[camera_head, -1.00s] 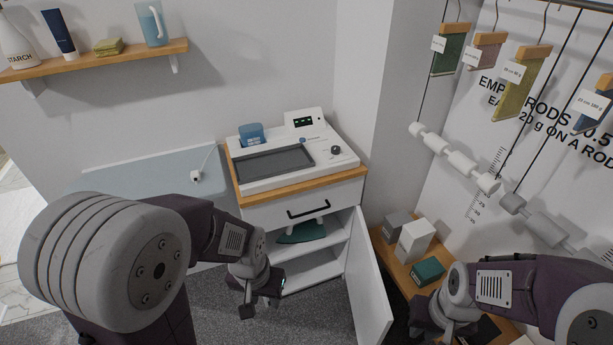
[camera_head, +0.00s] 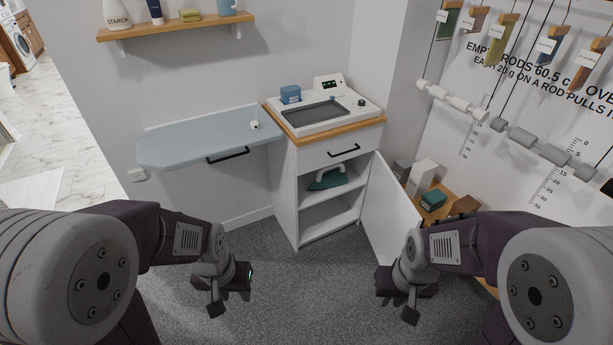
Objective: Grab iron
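The iron (camera_head: 328,178) has a dark green body and a pale handle. It stands on the upper shelf inside the white cabinet (camera_head: 285,190), below the drawer. The cabinet door (camera_head: 391,212) stands open to the right. My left gripper (camera_head: 232,291) is over the grey carpet, left of and nearer than the cabinet, apart from the iron. My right gripper (camera_head: 394,299) is over the carpet in front of the open door, also apart from the iron. Both look empty, with their fingers spread.
A pale blue ironing board (camera_head: 205,138) juts from the wall left of the cabinet. A white device with a dark tray (camera_head: 314,110) sits on the cabinet top. A low wooden bench with boxes (camera_head: 433,199) is at right. Carpet (camera_head: 300,275) is clear between my grippers.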

